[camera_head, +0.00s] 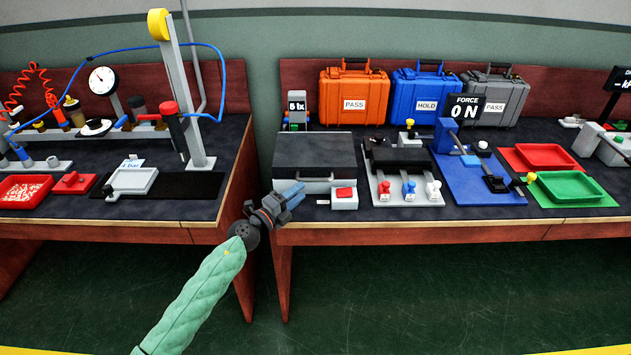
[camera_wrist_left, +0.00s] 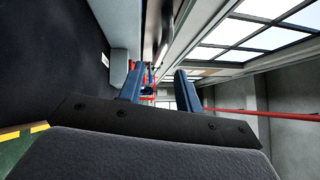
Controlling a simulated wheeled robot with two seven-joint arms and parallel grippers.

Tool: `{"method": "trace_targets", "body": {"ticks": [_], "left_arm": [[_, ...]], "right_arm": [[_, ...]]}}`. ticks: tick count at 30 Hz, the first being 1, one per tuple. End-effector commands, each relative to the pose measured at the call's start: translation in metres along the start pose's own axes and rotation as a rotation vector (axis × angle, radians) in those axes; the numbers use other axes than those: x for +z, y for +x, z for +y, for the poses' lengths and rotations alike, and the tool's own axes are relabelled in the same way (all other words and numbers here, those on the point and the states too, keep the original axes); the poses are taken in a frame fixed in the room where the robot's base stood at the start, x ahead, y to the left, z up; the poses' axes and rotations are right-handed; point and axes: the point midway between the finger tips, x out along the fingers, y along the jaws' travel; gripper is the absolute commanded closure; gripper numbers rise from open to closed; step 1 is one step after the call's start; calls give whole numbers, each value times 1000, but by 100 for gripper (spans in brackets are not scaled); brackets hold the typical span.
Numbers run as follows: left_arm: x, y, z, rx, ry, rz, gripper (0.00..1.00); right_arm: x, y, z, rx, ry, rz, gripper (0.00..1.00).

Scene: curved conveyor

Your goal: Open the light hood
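The light hood (camera_head: 314,155) is a low grey box with a dark top, on the left end of the right-hand bench in the head view. Its lid looks shut, and a pale bar handle (camera_head: 304,179) runs along its front. My left gripper (camera_head: 296,194) is just in front of the hood, near the bench's front edge and below the handle. In the left wrist view its two blue fingers (camera_wrist_left: 160,85) stand apart with a gap between them, and I see nothing held. Whether a finger touches the handle cannot be told. My right gripper is not in view.
A white box with a red button (camera_head: 344,194) stands right of the gripper. A "5 lx" display (camera_head: 297,108) stands behind the hood. A gap separates the two benches.

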Motion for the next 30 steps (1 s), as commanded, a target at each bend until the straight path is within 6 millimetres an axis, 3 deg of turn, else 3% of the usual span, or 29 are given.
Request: {"method": "trace_targets", "body": {"ticks": [18,30], "left_arm": [[0,71,0,1,2,3,66],[-1,78,1,2,2,3,66]], "right_arm": [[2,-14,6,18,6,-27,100],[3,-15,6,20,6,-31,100]]}}
